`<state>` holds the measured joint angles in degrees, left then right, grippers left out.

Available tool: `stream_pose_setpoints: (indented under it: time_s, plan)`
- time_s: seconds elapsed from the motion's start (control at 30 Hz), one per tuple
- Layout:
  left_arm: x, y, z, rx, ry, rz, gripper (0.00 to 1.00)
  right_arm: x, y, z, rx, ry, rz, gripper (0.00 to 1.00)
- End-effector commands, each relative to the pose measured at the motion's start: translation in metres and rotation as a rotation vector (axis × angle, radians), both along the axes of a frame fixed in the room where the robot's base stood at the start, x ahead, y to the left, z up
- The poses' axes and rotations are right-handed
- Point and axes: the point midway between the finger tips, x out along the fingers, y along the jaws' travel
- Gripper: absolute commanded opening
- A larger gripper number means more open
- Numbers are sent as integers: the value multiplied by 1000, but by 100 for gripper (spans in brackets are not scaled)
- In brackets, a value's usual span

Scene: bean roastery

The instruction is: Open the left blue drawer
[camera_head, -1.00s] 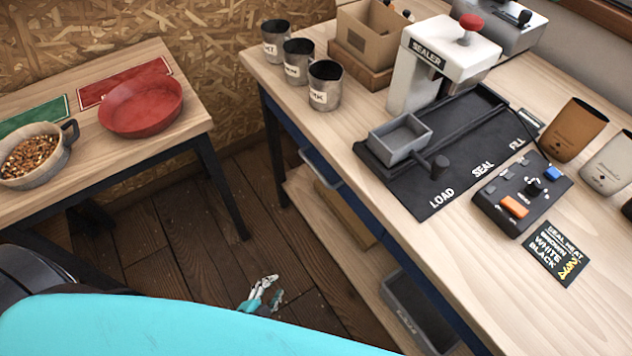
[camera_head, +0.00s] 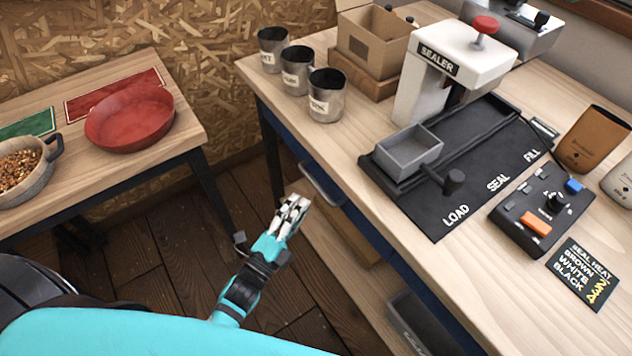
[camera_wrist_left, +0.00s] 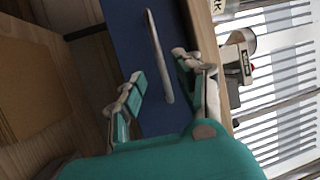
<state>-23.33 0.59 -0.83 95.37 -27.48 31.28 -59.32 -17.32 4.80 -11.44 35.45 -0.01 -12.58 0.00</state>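The left blue drawer (camera_head: 297,150) is set under the front edge of the right-hand workbench, and its front looks flush with the bench. Its pale bar handle (camera_head: 321,187) sticks out from the front. In the left wrist view the blue front (camera_wrist_left: 122,35) fills the middle, with the handle (camera_wrist_left: 157,55) running lengthwise across it. My left gripper (camera_head: 296,202) is just left of the handle in the head view. In the left wrist view its fingers (camera_wrist_left: 158,66) are spread on either side of the handle, apart from each other; contact cannot be told. My right gripper is not in view.
The workbench (camera_head: 285,170) carries metal cups (camera_head: 327,97), a sealer (camera_head: 455,65) and a control box (camera_head: 540,205). A lower shelf (camera_head: 330,260) with a dark bin (camera_head: 425,325) lies beneath. A side table (camera_head: 170,150) stands left. Floor is open between the two.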

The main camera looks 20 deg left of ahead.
Motion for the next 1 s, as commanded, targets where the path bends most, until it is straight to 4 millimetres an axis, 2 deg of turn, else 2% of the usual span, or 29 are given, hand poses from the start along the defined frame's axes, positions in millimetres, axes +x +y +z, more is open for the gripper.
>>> stream_pose_setpoints:
  time_s: [0.1,0.33,0.5,0.77,0.83,1.0]
  plan:
    - [26,-7,6,-1,-3,-1,34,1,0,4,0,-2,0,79]
    - [60,-16,11,-1,0,0,34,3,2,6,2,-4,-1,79]
    - [70,-19,13,-1,1,0,34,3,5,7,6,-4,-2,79]
    - [71,-20,12,-1,1,0,34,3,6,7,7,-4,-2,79]
    - [71,-20,12,-1,1,0,29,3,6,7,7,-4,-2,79]
    - [71,-19,12,-1,1,0,7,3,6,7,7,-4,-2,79]
